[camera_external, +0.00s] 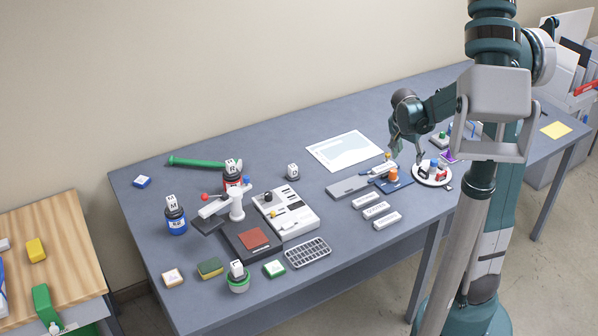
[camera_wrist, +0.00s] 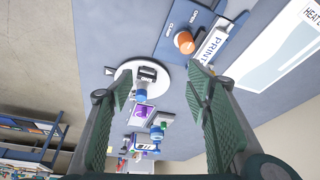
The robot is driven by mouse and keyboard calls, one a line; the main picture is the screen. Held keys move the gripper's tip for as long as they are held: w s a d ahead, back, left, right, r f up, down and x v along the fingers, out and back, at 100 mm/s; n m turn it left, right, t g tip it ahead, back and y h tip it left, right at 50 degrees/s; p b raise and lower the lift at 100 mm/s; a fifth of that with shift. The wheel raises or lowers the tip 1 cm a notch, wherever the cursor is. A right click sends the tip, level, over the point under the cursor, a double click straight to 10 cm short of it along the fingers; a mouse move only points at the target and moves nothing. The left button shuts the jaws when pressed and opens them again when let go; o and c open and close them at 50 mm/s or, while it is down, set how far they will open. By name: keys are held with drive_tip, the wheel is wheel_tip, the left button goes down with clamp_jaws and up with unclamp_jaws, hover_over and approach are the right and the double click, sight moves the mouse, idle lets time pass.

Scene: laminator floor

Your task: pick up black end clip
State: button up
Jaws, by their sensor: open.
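My gripper (camera_external: 407,155) is open and empty above the round white plate (camera_external: 432,183) on the right part of the table. In the wrist view, its two green-padded fingers (camera_wrist: 160,84) stand wide apart, with the plate (camera_wrist: 174,84) beyond and between them. A black piece (camera_wrist: 148,73) with a light part lies on the plate and may be the end clip. A small dark piece (camera_wrist: 109,71) lies just off the plate's edge; it shows at the plate's right in the external view (camera_external: 448,187). I cannot tell for certain which is the clip.
A blue cylinder (camera_wrist: 141,95) and a purple item (camera_wrist: 133,112) are close by. A blue board (camera_wrist: 165,39) with an orange knob (camera_wrist: 185,43) lies beside the plate, near a PRINT block (camera_wrist: 213,45). A white sheet (camera_external: 345,151) lies farther back.

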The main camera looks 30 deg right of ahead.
sight(424, 170)
drive_tip(key=d+f+m+g+p, duration=0.1)
drive_tip(key=d+f+m+p, duration=0.2)
drive_tip(key=d, duration=0.5)
drive_tip(key=shift+w+d+f+m+g, duration=0.2)
drive_tip(key=shift+w+f+m+g, duration=0.2)
drive_tip(key=shift+f, duration=0.1)
drive_tip(key=shift+f, duration=0.1)
drive_tip(key=shift+x, duration=1.2)
drive_tip(key=shift+d, duration=0.1)
drive_tip(key=shift+b+x, duration=0.45)
drive_tip(key=shift+x, duration=2.1)
drive_tip(key=c, duration=0.8)
